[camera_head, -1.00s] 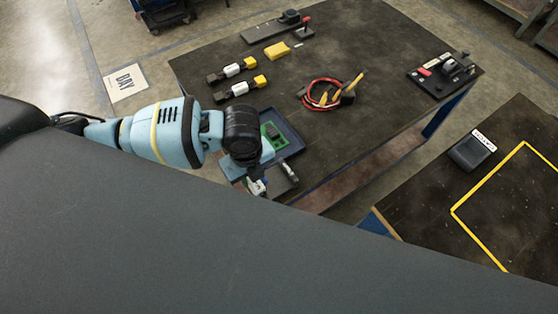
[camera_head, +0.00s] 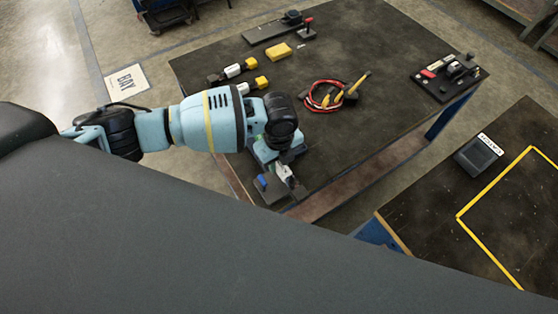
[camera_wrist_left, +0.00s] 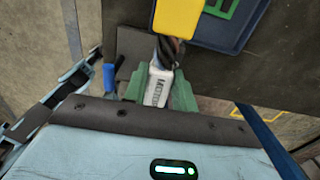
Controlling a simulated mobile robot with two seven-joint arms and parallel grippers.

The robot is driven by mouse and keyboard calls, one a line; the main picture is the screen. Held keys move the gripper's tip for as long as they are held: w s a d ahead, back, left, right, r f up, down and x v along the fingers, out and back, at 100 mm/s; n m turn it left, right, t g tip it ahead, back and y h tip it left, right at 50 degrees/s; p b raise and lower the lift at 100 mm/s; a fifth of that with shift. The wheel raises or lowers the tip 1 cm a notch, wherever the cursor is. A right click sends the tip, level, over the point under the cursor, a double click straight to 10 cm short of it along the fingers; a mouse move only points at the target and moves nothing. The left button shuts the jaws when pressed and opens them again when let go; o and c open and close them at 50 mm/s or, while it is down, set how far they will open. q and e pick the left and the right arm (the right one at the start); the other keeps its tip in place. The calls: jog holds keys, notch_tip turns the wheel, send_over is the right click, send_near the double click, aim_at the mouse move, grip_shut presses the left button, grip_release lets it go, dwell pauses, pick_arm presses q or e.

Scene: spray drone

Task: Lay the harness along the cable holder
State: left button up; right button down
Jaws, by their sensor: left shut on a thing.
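My left gripper (camera_head: 286,174) reaches over the near left edge of the dark table. In the left wrist view its green fingers (camera_wrist_left: 157,92) are shut on the white labelled connector of the harness (camera_wrist_left: 156,84). Dark twisted wires run from the connector up to a yellow part (camera_wrist_left: 178,18). A small grey plate (camera_head: 268,192) with a blue peg (camera_wrist_left: 110,77) lies beside the gripper. I cannot tell whether this plate is the cable holder. The gripper hides much of what lies under it. My right gripper is not in view.
A blue tray (camera_wrist_left: 250,22) with a green part lies close to the gripper. White-and-yellow connectors (camera_head: 234,70), a yellow block (camera_head: 279,52) and a red-and-black cable coil (camera_head: 318,98) lie farther back.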

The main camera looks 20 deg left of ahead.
pick_arm(q)
jog(key=shift+f, duration=0.3)
jog(key=shift+f, duration=0.1)
jog(key=shift+f, duration=0.3)
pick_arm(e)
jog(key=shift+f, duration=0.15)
pick_arm(q)
jog(key=shift+f, duration=0.2)
jog(key=o, duration=1.1)
jog(key=shift+c, duration=0.2)
notch_tip(320, 180, up, 13)
jog(key=p, duration=0.1)
jog(key=shift+r, duration=0.15)
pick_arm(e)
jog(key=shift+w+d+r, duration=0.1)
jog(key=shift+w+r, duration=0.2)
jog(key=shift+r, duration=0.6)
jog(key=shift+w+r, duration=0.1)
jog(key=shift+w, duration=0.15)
